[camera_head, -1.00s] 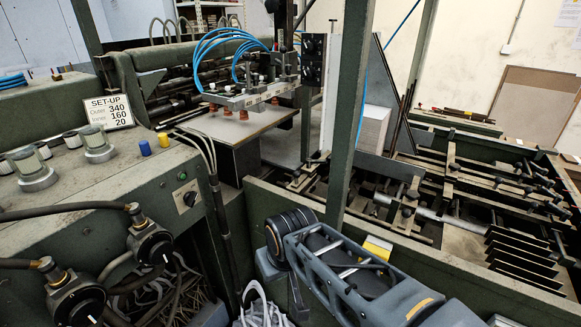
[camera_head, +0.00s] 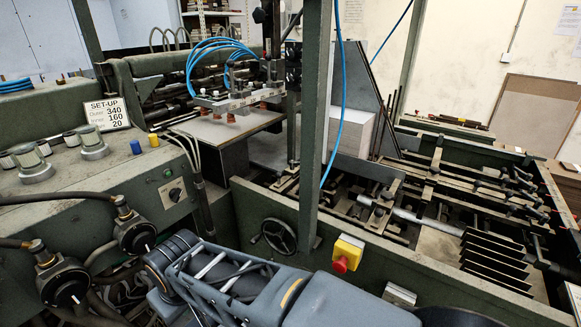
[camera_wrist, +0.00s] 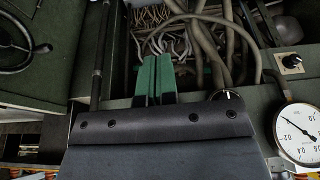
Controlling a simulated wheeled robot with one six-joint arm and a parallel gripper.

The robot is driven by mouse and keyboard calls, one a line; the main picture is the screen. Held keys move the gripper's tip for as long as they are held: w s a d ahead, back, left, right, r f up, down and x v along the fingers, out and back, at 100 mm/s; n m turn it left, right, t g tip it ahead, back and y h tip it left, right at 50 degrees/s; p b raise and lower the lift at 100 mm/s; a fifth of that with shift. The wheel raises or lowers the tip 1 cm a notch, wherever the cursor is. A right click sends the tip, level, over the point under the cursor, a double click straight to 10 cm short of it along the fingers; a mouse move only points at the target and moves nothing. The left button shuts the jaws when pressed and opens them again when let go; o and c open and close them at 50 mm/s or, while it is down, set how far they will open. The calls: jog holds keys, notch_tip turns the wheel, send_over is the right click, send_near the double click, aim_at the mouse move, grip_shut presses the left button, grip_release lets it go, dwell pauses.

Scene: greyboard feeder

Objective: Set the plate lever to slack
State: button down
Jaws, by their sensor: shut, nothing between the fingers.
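My gripper (camera_wrist: 155,62) shows in the wrist view as two green fingers side by side, shut and empty. Its tips overlap a recess with pale hoses and cables behind them. I cannot pick out a plate lever or a slack mark in either view. Two black round knobs with white pointer marks, an upper one (camera_head: 139,236) and a lower one (camera_head: 67,287), sit on the green cabinet front at the lower left. A black rotary switch (camera_head: 175,195) is on the same cabinet. In the head view my arm crosses the bottom middle and its gripper is hidden.
A handwheel (camera_head: 279,236) and a red stop button on a yellow box (camera_head: 347,254) are on the green frame. A green post (camera_head: 316,120) rises above it. A pressure gauge (camera_wrist: 298,133) and a small black knob (camera_wrist: 291,63) are right in the wrist view.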

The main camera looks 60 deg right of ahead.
jog(key=w+d+r+g+h+b, duration=0.1)
jog(key=d+h, duration=0.4)
jog(key=d, duration=0.7)
jog(key=w+d+r+g+h+b, duration=0.2)
jog(key=w+d+r+h+b, duration=0.1)
jog(key=d, duration=0.9)
jog(key=w+d+r+g+h+b, duration=0.1)
jog(key=w+d+r+h+b, duration=0.1)
jog(key=d+h, duration=0.5)
jog(key=shift+w+d+r+m+g+h+b, duration=0.4)
jog(key=shift+d+b, duration=0.6)
jog(key=shift+d, duration=1.8)
jog(key=shift+s+r, duration=0.15)
jog(key=shift+r, duration=0.05)
jog(key=p+x, duration=0.2)
jog(key=x, duration=1.2)
jog(key=shift+s+d+f, duration=0.1)
